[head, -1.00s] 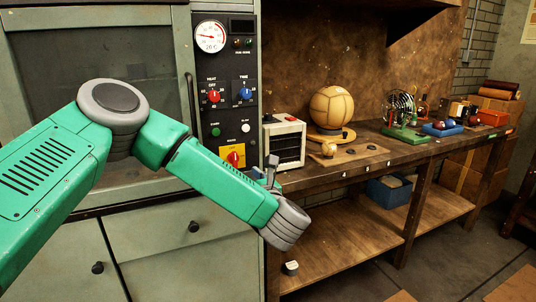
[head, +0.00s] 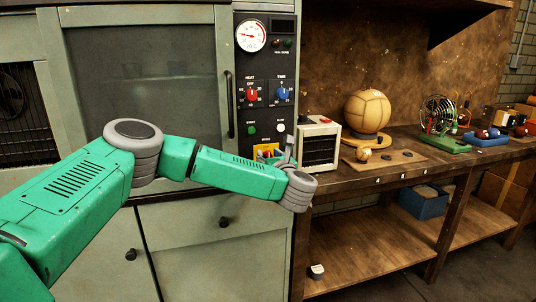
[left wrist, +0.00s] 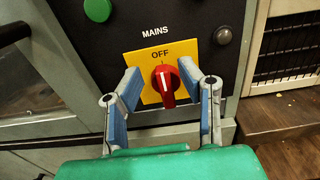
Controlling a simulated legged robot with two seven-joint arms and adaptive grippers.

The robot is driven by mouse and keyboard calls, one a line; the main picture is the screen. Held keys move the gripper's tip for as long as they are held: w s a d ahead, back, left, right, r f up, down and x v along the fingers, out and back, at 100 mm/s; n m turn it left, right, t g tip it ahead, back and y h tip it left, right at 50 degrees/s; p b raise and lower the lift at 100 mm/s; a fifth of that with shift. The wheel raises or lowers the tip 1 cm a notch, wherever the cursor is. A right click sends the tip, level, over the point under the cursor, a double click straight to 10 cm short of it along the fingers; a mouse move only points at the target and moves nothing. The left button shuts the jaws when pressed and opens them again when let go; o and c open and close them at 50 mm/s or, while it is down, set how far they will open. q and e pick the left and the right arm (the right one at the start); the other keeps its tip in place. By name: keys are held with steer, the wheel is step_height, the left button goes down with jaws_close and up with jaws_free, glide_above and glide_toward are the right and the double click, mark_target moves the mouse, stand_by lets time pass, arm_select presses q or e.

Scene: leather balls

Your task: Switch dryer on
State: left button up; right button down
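The dryer's black control panel (head: 266,85) fills the upper middle of the head view. Its red MAINS knob (left wrist: 165,86) sits on a yellow plate (left wrist: 150,60) in the left wrist view. The knob's white line stands nearly upright, below the word OFF. My left gripper (left wrist: 159,70) is open, with one blue-grey finger on each side of the knob; I cannot tell whether either touches it. In the head view, my left gripper (head: 277,156) is at the panel's lower part and partly hides the yellow plate. My right gripper is not in view.
A green start button (left wrist: 98,10) lies above left of the plate. A white heater-like box (head: 320,145) stands close right of the panel, on the workbench (head: 400,172). A ball on a stand (head: 367,112) stands farther right. The dryer's glass door (head: 140,85) is left.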

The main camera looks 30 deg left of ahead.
arm_select(q)
steer(key=shift+w+a+r, duration=0.15)
steer(key=shift+w+a, duration=0.15)
steer(key=shift+w, duration=0.25)
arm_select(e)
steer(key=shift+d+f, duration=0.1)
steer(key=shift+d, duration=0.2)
arm_select(q)
steer(key=shift+a, duration=0.15)
jaws_close()
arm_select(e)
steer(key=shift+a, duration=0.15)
